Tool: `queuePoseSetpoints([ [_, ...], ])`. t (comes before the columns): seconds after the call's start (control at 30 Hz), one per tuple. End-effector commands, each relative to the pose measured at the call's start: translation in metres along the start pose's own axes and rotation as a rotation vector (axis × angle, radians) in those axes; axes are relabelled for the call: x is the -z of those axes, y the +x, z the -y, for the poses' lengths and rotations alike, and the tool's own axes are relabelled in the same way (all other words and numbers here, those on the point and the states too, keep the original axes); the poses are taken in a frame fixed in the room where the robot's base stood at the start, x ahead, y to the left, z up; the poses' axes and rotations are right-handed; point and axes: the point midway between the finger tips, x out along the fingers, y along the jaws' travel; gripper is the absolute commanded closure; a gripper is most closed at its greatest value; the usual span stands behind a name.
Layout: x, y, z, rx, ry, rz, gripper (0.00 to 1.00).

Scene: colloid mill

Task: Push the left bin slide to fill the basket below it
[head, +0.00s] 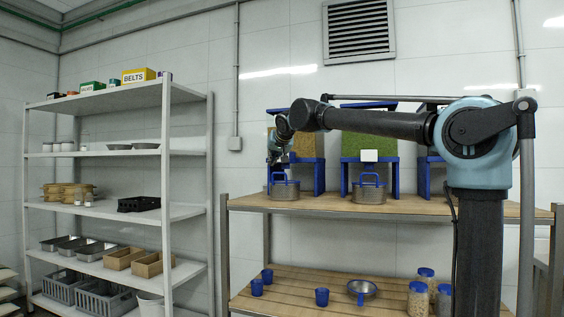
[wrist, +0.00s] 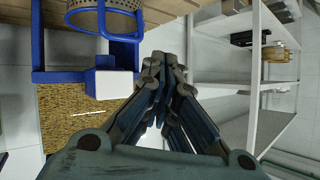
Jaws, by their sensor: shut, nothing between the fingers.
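The left bin (head: 308,144) is a blue-framed hopper with golden-brown contents on the wooden bench. In the wrist view, which looks upside down, the bin (wrist: 62,118) is at lower left. Its slide (wrist: 113,82) is a white block with blue edges on the bin's front. The slide is hidden behind my arm in the head view. The basket (head: 286,190), round metal with a blue handle, stands below the bin. The basket (wrist: 105,20) is at the top of the wrist view. My gripper (head: 274,158) is shut and empty. In the wrist view its fingertips (wrist: 164,62) are beside the slide; I cannot tell whether they touch.
A middle bin (head: 369,136) with green contents has a white slide (head: 369,156) and its own basket (head: 369,193). A third bin (head: 424,170) is partly behind my arm. A tall white shelf (head: 150,150) stands left. Blue cups (head: 322,297) and jars (head: 418,298) are on the lower shelf.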

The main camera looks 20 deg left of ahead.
Motion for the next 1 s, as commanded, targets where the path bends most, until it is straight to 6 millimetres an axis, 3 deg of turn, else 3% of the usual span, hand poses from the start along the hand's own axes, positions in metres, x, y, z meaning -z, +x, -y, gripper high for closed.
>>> queuePoseSetpoints([
  [0.27, 0.004, 0.005, -0.004, -0.001, 0.003, 0.0, 1.0],
  [1.0, 0.042, 0.058, -0.042, -0.001, 0.003, 0.0, 1.0],
])
